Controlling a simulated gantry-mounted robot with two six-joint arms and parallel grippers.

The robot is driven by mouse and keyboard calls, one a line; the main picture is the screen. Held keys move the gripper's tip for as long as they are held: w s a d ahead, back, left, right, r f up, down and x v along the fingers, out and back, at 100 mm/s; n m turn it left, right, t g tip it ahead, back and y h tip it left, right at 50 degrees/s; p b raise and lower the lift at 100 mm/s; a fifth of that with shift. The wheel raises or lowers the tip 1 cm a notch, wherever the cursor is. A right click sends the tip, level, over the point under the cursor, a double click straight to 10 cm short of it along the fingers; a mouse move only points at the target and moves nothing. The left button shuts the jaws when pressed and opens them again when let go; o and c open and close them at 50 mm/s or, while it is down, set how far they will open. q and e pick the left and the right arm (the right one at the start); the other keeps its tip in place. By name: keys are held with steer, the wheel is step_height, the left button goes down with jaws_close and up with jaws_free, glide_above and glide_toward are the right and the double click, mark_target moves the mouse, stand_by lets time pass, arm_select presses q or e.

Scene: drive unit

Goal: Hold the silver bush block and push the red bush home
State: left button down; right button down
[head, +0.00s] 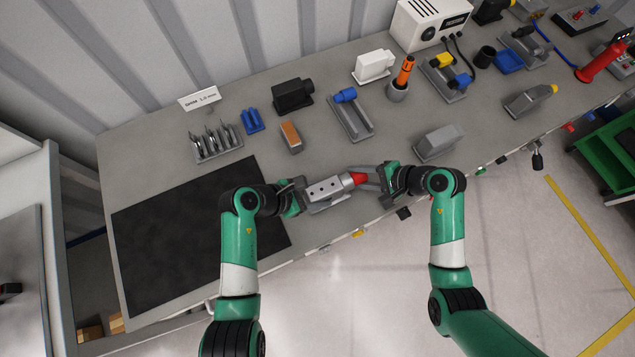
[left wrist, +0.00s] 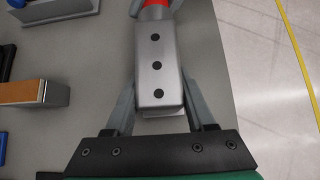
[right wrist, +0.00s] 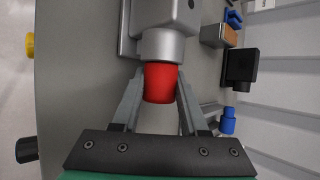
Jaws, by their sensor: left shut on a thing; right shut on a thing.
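The silver bush block (head: 329,187) lies near the front edge of the bench, with several dark holes on its top; it fills the middle of the left wrist view (left wrist: 159,68). My left gripper (head: 300,196) is shut on the block's left end, one finger on each side. The red bush (head: 358,179) sits at the block's right end, against its round silver collar; it shows clearly in the right wrist view (right wrist: 160,82). My right gripper (right wrist: 160,90) is shut on the red bush from the right. How deep the bush sits inside the collar is hidden.
A grey block (head: 438,142) stands right of my right gripper. An orange-topped block (head: 291,137), a blue-ended fixture (head: 352,118) and a black block (head: 293,95) stand behind. A black mat (head: 190,240) covers the bench at left. The bench's front edge is close.

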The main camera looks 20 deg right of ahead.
steer(key=shift+c, duration=1.8)
jaws_free()
steer(key=shift+d, duration=0.1)
steer(key=v, duration=1.2)
arm_select(q)
steer(key=shift+c, duration=0.8)
jaws_free()
